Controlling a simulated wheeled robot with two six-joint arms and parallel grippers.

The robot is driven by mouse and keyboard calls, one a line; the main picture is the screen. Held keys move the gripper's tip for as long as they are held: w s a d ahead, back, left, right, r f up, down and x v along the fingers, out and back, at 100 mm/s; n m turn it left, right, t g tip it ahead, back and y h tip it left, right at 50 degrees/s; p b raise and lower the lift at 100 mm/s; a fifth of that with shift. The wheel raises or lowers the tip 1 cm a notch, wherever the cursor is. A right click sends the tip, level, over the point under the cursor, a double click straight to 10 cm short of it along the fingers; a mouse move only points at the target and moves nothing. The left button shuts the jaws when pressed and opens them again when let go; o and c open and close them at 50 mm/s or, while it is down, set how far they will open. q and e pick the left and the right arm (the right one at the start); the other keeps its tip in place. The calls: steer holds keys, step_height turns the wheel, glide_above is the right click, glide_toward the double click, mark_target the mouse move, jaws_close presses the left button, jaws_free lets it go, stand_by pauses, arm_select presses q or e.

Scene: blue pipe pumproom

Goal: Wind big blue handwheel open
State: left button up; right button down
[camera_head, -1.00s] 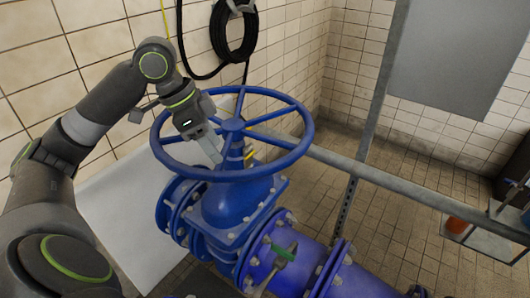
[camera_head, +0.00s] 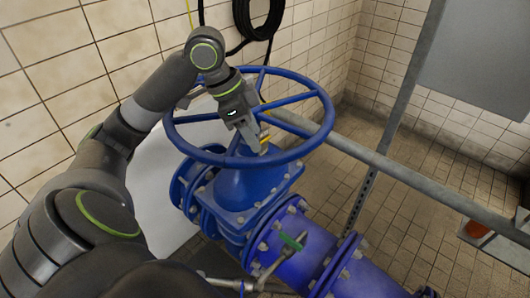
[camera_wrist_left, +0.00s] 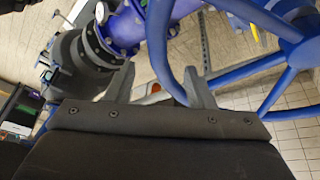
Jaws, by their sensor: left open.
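The big blue handwheel (camera_head: 215,158) sits on top of the blue valve (camera_head: 240,190), with spokes running to a central hub. My left gripper (camera_head: 258,146) reaches down over the wheel near its hub, which the gripper partly hides. In the left wrist view, the gripper (camera_wrist_left: 160,90) has its two fingers apart. The blue rim (camera_wrist_left: 160,50) curves down and appears between the fingers in that picture; I cannot tell whether they touch it. Spokes meet the hub at the right of that view. My right gripper is not in view.
A grey rail (camera_head: 390,165) runs diagonally behind and right of the wheel, meeting a grey post (camera_head: 385,130). A small green-handled valve (camera_head: 292,242) sits on the blue pipe (camera_head: 335,270). A black hose coil (camera_head: 258,18) hangs on the tiled wall.

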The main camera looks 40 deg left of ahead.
mark_target(265, 156)
arm_select(q)
steer(key=shift+x, duration=3.45)
jaws_close()
